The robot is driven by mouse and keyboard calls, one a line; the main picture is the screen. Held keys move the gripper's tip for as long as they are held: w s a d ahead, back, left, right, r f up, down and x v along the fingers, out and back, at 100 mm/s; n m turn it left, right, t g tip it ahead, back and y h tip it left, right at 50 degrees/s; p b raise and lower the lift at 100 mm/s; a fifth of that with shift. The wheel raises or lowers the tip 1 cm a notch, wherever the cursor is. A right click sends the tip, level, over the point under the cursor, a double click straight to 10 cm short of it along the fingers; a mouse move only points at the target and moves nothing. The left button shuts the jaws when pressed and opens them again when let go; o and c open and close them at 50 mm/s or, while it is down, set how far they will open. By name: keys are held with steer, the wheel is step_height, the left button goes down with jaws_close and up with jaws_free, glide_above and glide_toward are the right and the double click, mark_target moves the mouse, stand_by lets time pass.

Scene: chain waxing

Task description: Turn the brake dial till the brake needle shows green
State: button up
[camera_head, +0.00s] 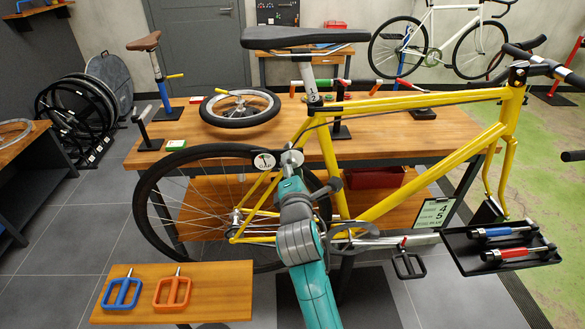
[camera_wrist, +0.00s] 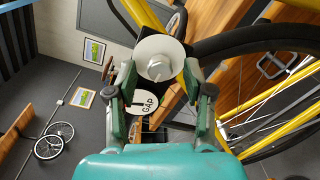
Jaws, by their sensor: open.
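The brake dial is a pale round disc with a central hub. It fills the space at the fingertips in the wrist view (camera_wrist: 159,62) and shows small and grey in the head view (camera_head: 292,158). My gripper (camera_wrist: 158,80) is open, with one finger on each side of the dial; I cannot tell whether they touch it. In the head view my gripper (camera_head: 291,180) is just below the dial. The round white brake gauge (camera_head: 263,161) is left of the dial. In the wrist view the gauge (camera_wrist: 146,103), marked "GAP", is partly hidden; its needle's colour zone is unreadable.
The yellow bicycle (camera_head: 400,108) stands around the dial, with its rear wheel (camera_head: 146,205) on the left. A wooden workbench (camera_head: 450,127) is behind. A small table (camera_head: 225,285) holds blue and orange pedals at front left. A black tray (camera_head: 490,262) is at right.

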steer(key=shift+s, duration=0.1)
steer(key=s, duration=1.1)
steer(key=shift+s+r, duration=0.25)
steer(key=shift+s, duration=0.15)
steer(key=shift+a, duration=0.1)
steer(key=s+d+f+m+g+y, duration=0.1)
steer(key=s+d+f+m, duration=0.35)
steer(key=s+f, duration=0.5)
steer(key=s+d+f+m+g+y, duration=0.1)
steer(key=s+d+f+m, duration=0.35)
steer(key=s+f, duration=0.45)
steer(key=s+d+m, duration=0.2)
steer(key=s+m, duration=0.5)
steer(key=s, duration=0.5)
steer(key=s+d+r+m+h, duration=0.1)
steer(key=s+d+m, duration=0.2)
steer(key=s+m, duration=0.4)
steer(key=s, duration=0.6)
steer(key=shift+d+r+g+h, duration=0.2)
steer(key=shift+r+g+h, duration=0.1)
steer(key=shift+g, duration=0.1)
